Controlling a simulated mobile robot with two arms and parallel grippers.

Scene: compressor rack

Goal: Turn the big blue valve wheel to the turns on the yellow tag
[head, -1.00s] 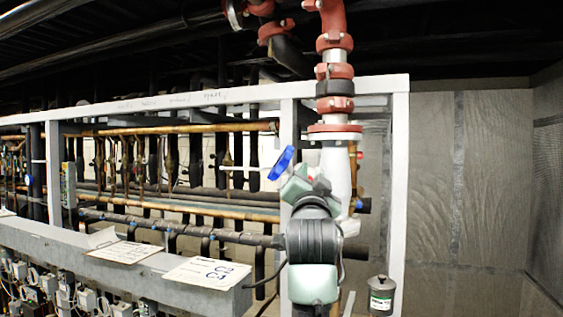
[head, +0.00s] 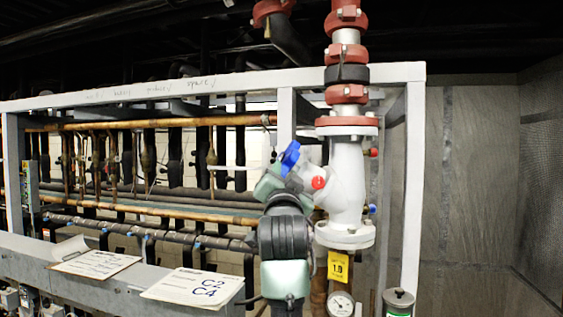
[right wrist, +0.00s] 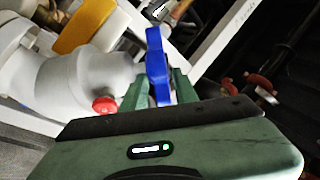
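The blue valve wheel (head: 290,157) sits at the left of the pale grey valve body (head: 347,185), partly hidden by my right gripper (head: 283,178). In the right wrist view the wheel (right wrist: 157,65) stands nearly edge-on between the two green fingers of my right gripper (right wrist: 160,88). The fingers lie close along both sides of it; whether they press on it I cannot tell. The yellow tag (head: 338,266) hangs below the valve; its number looks like 1.0 or 1.9. My left gripper is not in view.
A red cap (head: 318,183) sticks out beside the wheel, also in the right wrist view (right wrist: 105,106). A pressure gauge (head: 340,304) is below the tag. A white frame post (head: 413,190) stands to the right.

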